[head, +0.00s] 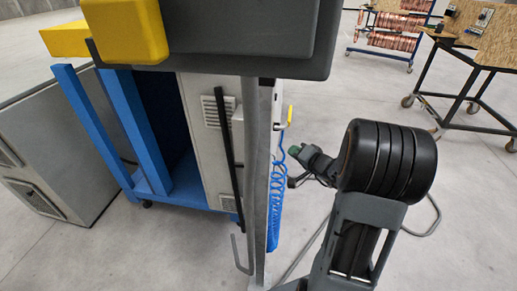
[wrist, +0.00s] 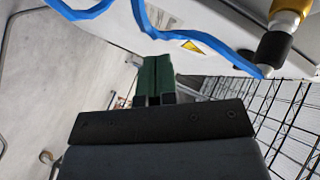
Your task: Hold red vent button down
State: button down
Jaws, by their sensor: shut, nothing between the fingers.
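No red button shows in either view. My gripper (head: 294,153) is at the right side of the grey cabinet (head: 198,150), beside a blue coiled hose (head: 277,185); its arm reaches in from the right. In the wrist view its two green fingers (wrist: 154,78) are together with nothing between them. They point at a pale panel (wrist: 118,22) with a yellow warning triangle (wrist: 193,45). A brass cylinder with a black collar (wrist: 285,25) is at the upper right. I cannot tell whether the fingertips touch the panel.
Blue hose (wrist: 200,38) loops across the panel just beyond my fingers. Black wire mesh (wrist: 285,115) is to their right. A grey post (head: 258,180) stands left of my gripper, below a dark housing (head: 210,45). Open floor lies right, with a copper tube rack (head: 393,35) farther back.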

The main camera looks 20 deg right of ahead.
jog(key=w+a+b, duration=0.1)
jog(key=w+a, duration=0.3)
jog(key=a, duration=0.3)
jog(key=shift+a, duration=0.15)
dwell(0.3)
jog(key=shift+w+a+f+b, duration=0.15)
jog(key=shift+a+b, duration=0.15)
jog(key=shift+b, duration=0.4)
dwell(1.5)
jog(key=shift+w+a+b, duration=0.35)
jog(key=shift+a+b, duration=0.2)
jog(key=shift+b, duration=0.25)
dwell(3.8)
